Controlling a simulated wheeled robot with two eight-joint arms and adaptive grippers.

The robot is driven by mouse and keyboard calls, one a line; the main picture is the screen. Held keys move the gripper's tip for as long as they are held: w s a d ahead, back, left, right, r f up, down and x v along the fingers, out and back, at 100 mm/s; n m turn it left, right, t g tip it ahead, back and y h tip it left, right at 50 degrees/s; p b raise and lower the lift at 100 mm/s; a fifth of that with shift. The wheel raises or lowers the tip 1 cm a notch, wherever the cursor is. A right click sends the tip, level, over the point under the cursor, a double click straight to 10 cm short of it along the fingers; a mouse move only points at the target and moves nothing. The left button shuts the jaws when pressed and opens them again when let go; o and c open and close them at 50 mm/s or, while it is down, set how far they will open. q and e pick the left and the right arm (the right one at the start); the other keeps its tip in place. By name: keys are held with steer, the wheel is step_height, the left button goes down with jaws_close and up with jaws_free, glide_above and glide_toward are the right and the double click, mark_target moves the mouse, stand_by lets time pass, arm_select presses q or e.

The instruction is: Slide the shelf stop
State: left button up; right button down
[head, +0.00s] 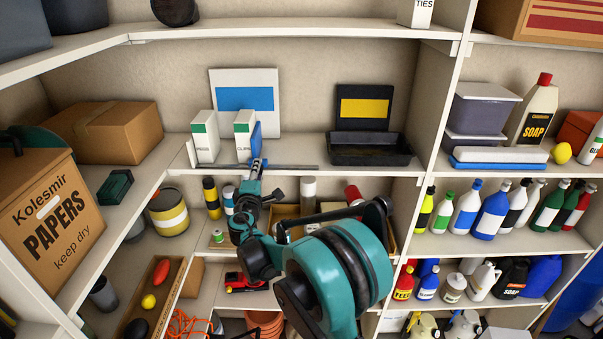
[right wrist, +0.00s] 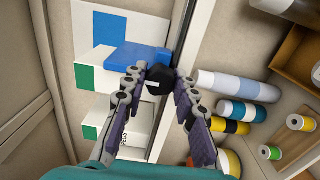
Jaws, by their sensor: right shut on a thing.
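The shelf stop looks like an upright blue plate (head: 256,142) with a dark knob, on a dark rail (head: 290,167) along the front edge of the middle shelf. In the right wrist view the blue plate (right wrist: 138,56) lies just ahead of my fingers. My right gripper (head: 254,164) is at the stop's foot, and in the right wrist view it (right wrist: 160,82) is shut on the black knob (right wrist: 159,78). The plate is beside the right one of two white boxes with green tops (head: 244,128); I cannot tell whether they touch. My left gripper is not seen.
The other white box (head: 206,140) stands to the left. A blue-and-white panel (head: 244,92) stands behind. A black tray (head: 368,148) sits further right, with bare shelf between it and the stop. Bottles and cans fill the shelf below, close to my right arm.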

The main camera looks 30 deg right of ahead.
steer(key=shift+w+a, duration=0.2)
steer(key=shift+a, duration=0.3)
steer(key=shift+w+a+b, duration=0.2)
steer(key=shift+w+a, duration=0.3)
steer(key=shift+a, duration=0.25)
steer(key=shift+w+a+b, duration=0.25)
steer(key=shift+w+a, duration=0.2)
steer(key=shift+a, duration=0.35)
steer(key=shift+w+a+b, duration=0.2)
steer(key=shift+w+a, duration=0.3)
steer(key=shift+a, duration=0.25)
steer(key=c, duration=0.9)
jaws_free()
steer(key=shift+w, duration=0.1)
steer(key=b, duration=0.1)
glide_toward(236, 171)
steer(key=shift+s+d+r, duration=0.15)
steer(key=shift+s+r, duration=0.7)
steer(key=shift+r, duration=0.3)
steer(key=shift+w, duration=0.1)
